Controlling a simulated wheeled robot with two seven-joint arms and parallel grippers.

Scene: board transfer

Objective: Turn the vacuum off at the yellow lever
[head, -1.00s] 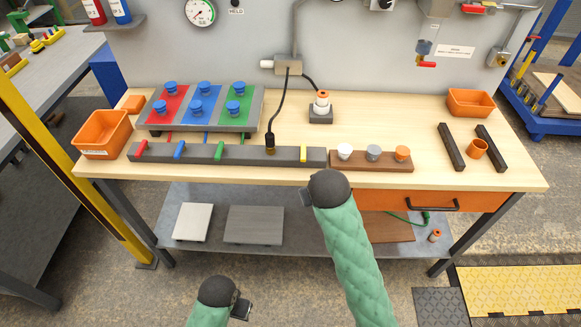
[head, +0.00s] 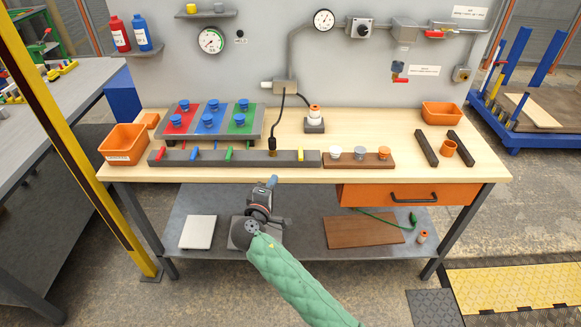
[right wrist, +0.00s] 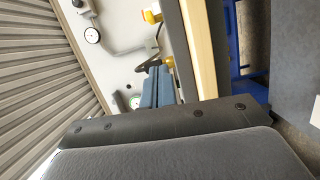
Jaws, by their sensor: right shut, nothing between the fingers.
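The yellow lever (head: 300,155) stands upright near the right end of a dark grey bar (head: 248,161) along the bench's front. Red (head: 160,156), blue (head: 195,154) and green (head: 229,154) levers sit further left on the bar. My right gripper (head: 273,182) is just in front of the bench's front edge, below and left of the yellow lever and apart from it. Its blue fingers are shut and empty; they also show in the right wrist view (right wrist: 157,76). My left gripper is out of view.
A black hose (head: 276,128) drops to the bar left of the yellow lever. A brown block with knobs (head: 376,163) adjoins the bar's right end. Red, blue and green panels stand behind the bar. An orange drawer (head: 450,195) is at right under the bench top (head: 470,175).

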